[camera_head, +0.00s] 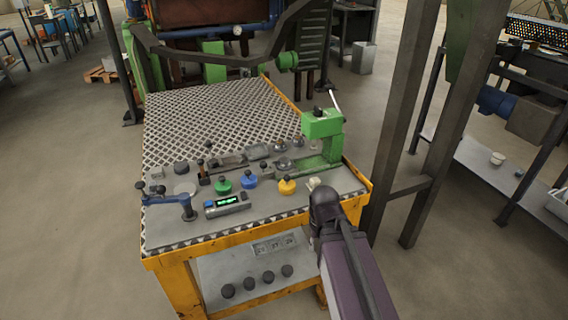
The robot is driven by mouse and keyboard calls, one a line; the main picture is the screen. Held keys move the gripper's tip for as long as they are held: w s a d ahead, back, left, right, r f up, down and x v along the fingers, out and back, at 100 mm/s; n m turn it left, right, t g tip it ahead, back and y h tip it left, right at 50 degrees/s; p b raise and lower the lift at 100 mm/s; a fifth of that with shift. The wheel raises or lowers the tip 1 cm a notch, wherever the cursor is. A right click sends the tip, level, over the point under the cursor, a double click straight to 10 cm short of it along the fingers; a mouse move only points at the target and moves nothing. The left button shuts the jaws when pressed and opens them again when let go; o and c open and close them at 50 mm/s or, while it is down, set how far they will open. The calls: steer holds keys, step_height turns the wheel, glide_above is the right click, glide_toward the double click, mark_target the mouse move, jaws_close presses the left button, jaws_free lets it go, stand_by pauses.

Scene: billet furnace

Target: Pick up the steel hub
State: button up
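Several small round metal parts sit on the grey front strip of the workbench (158,232). A steel-coloured round part (284,163) lies left of the green press's base, and another (281,145) sits just behind it. I cannot tell for sure which is the steel hub. My arm comes in from the bottom right, and its dark end, where my gripper (322,197) seems to be, is over the bench's front right corner. The fingers are not clear from behind. I see nothing held, and the round metal parts are farther back, apart from it.
A green press (323,125) stands at the bench's right edge. Green (223,186), blue (249,180) and yellow (287,186) knobbed parts, a blue vise-like tool (172,200) and a digital meter (227,204) crowd the front. The perforated plate (215,110) behind is clear. Dark posts (400,110) rise at right.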

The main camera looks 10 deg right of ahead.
step_height(320, 180, up, 20)
steer(key=p, duration=2)
steer(key=shift+r, duration=0.2)
steer(key=shift+o, duration=1.2)
